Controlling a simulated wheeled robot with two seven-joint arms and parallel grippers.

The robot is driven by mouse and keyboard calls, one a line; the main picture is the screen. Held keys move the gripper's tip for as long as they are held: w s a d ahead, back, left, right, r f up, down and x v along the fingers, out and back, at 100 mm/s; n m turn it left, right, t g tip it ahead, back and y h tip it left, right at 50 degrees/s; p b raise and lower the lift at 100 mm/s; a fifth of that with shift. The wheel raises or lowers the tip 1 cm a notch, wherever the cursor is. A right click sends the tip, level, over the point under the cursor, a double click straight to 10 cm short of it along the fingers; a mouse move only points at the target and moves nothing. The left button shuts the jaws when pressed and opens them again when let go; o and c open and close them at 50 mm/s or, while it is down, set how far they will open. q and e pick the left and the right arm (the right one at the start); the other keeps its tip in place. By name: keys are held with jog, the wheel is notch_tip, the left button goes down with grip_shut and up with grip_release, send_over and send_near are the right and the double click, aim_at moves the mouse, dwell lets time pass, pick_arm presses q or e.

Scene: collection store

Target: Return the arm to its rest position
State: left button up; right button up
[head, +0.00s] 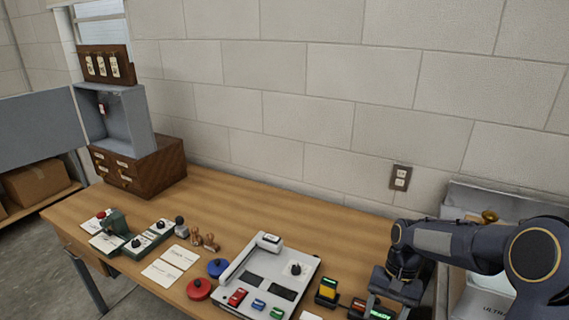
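My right arm (450,243) reaches in from the right edge over the right end of the wooden table (335,217). Its gripper (392,297) points down at the front right, close to a small dark block with a green label (380,313). I cannot tell whether it touches the block, and its fingertips are not clear enough to show a grip. My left arm and gripper are out of view.
A white device with coloured buttons (268,275) stands left of the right gripper, with a yellow-marked block (327,291) between. Red (199,289) and blue (217,267) round pieces lie farther left. A grey bin (462,197) stands by the arm. The table's back strip is clear.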

jog(key=s+a+r+n+t, duration=0.2)
jog(key=s+r+t, duration=0.2)
jog(key=s+r, duration=0.65)
jog(key=s+a+r+n+t+y, duration=0.1)
jog(key=s+a+t, duration=0.3)
jog(key=s, duration=0.5)
jog(key=shift+s+a+r+n, duration=0.2)
jog(key=shift+s+a+n, duration=0.05)
jog(key=shift+n, duration=0.45)
